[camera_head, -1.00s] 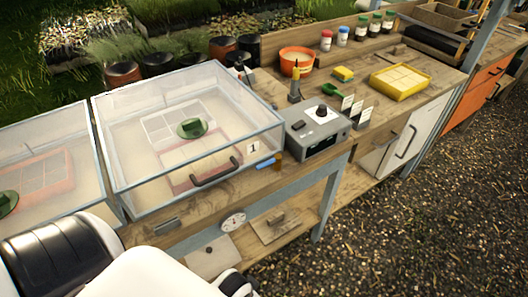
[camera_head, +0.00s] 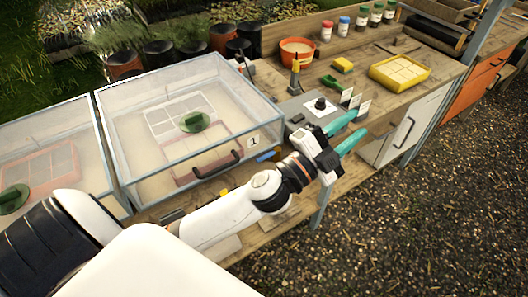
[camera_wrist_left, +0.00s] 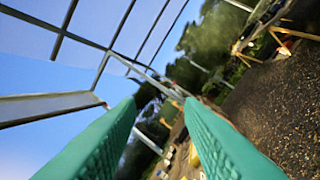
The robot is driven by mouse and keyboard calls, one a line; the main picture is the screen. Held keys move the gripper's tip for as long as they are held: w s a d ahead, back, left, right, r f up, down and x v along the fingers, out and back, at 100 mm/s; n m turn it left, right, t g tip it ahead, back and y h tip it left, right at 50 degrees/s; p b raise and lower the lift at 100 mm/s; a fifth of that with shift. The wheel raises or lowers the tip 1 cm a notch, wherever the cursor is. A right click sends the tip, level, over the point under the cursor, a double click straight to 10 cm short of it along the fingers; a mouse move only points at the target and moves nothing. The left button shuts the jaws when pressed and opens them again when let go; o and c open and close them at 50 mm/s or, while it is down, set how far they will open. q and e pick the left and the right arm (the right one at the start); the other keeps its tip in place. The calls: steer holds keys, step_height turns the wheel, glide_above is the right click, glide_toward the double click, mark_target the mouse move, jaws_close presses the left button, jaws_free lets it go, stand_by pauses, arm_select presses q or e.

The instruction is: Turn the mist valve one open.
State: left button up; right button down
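A small blue lever (camera_head: 267,156), which looks like mist valve one, lies at the bench's front edge below the label 1 (camera_head: 253,142). It points along the edge; the brass fitting seen at its right end earlier is now mostly hidden by my arm. My left gripper (camera_head: 360,123) is right of the lever, in front of the grey control box, and apart from the lever. Its two teal fingers are spread and empty. The left wrist view also shows the spread fingers (camera_wrist_left: 160,102), with no valve in sight. My right gripper is not in view.
A clear lidded propagator (camera_head: 110,105) with a black handle (camera_head: 222,164) stands left of the lever. The grey control box (camera_head: 292,106) with a black knob (camera_head: 320,103) is partly hidden by my gripper. A yellow tray (camera_head: 400,73) is behind. Gravel (camera_head: 430,210) is clear at right.

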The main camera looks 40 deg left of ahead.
arm_select(q)
steer(key=s+d+r+m+g+h, duration=0.2)
steer(key=d+m+g+h, duration=0.7)
steer(key=m, duration=0.5)
steer(key=m+g+y, duration=1)
steer(key=g+y, duration=0.1)
steer(key=y, duration=0.8)
glide_toward(263, 157)
steer(key=f, duration=0.2)
steer(key=f+p, duration=0.1)
steer(key=f, duration=0.1)
steer(key=a+f+p, duration=0.1)
steer(key=f, duration=0.2)
steer(key=shift+w+f, duration=0.1)
steer(key=shift+f, duration=0.05)
steer(key=shift+a+f, duration=0.15)
steer(key=shift+f, duration=0.2)
steer(key=shift+c, duration=0.3)
jaws_close()
